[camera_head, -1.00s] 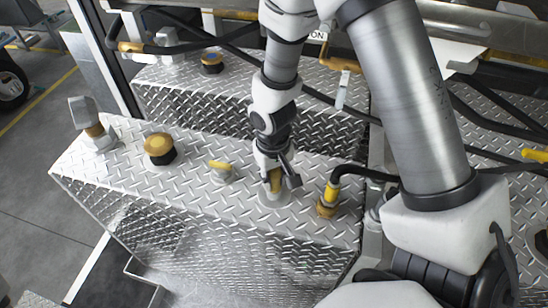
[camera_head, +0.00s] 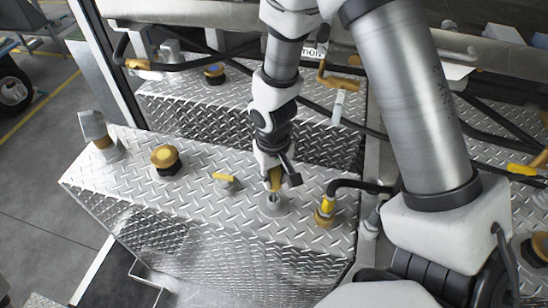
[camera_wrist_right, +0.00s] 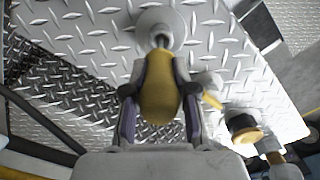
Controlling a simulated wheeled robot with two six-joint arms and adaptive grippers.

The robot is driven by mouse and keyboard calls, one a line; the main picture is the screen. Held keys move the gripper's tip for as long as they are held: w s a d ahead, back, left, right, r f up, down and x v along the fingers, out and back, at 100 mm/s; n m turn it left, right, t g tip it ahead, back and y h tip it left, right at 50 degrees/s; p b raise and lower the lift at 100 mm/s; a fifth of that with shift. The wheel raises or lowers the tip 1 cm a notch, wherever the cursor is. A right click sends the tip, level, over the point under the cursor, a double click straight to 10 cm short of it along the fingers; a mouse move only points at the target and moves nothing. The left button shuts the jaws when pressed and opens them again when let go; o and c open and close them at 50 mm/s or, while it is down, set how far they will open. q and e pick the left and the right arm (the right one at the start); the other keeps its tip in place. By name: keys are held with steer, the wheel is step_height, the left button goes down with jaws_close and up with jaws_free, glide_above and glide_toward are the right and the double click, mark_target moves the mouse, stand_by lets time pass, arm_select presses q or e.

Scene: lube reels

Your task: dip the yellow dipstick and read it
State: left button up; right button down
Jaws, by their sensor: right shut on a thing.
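My right gripper (camera_head: 276,184) points down over the near tread-plate tank and is shut on the yellow dipstick (camera_head: 276,176) by its handle. In the right wrist view the yellow handle (camera_wrist_right: 159,90) sits between both fingers. Below it, the grey dip tube (camera_head: 275,202) stands on the tank top, and its dark mouth shows. The handle is a little above the tube, with a thin dark stem between them in the wrist view. How far the stick reaches into the tube is hidden. My left gripper is out of view.
On the near tank (camera_head: 205,205) stand a yellow-lever fitting (camera_head: 225,182), a yellow-topped black cap (camera_head: 166,159), a grey capped post (camera_head: 95,133) and a yellow hose fitting (camera_head: 326,207).

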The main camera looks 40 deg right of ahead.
step_height(320, 180, up, 24)
steer(key=p, duration=1.3)
steer(key=shift+f, duration=0.25)
